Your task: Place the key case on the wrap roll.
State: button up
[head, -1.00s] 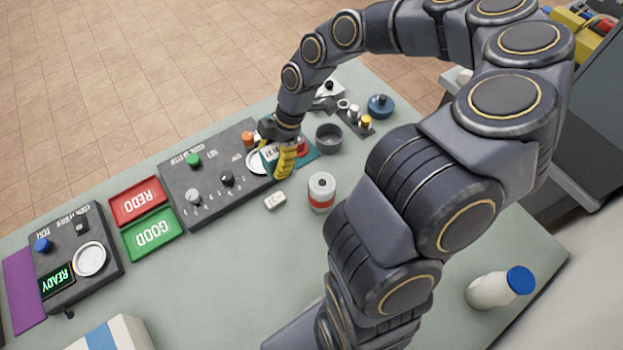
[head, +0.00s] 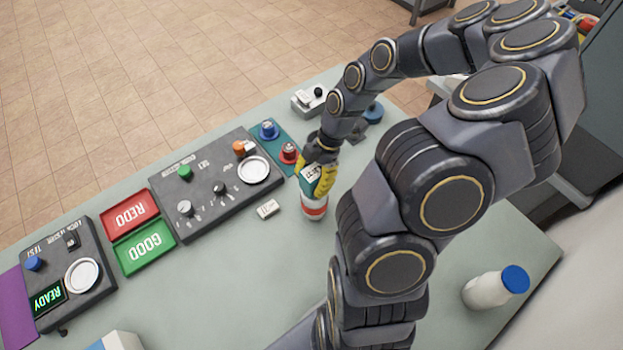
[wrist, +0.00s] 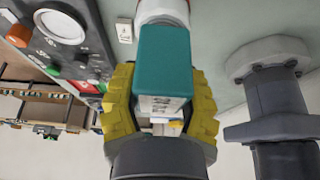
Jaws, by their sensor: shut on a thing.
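My gripper (head: 317,180), with yellow fingers, is shut on the key case (head: 308,171), a small teal box with a white label. In the wrist view, the key case (wrist: 166,62) sits between the two yellow fingers (wrist: 160,112). The wrap roll (head: 314,210), white with a red band, stands upright on the table. The held case and my fingers are over it in the head view and hide its top. The roll (wrist: 162,11) also shows just beyond the case in the wrist view. I cannot tell whether the case touches it.
A small white block (head: 267,209) lies left of the roll. A dark control panel (head: 208,186) and a teal mat with blue and red knobs (head: 289,152) are behind it. The table front of the roll is clear.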

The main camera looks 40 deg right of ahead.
jog(key=shift+f, duration=0.5)
jog(key=shift+f, duration=0.1)
jog(key=o, duration=1)
jog(key=shift+o, duration=0.2)
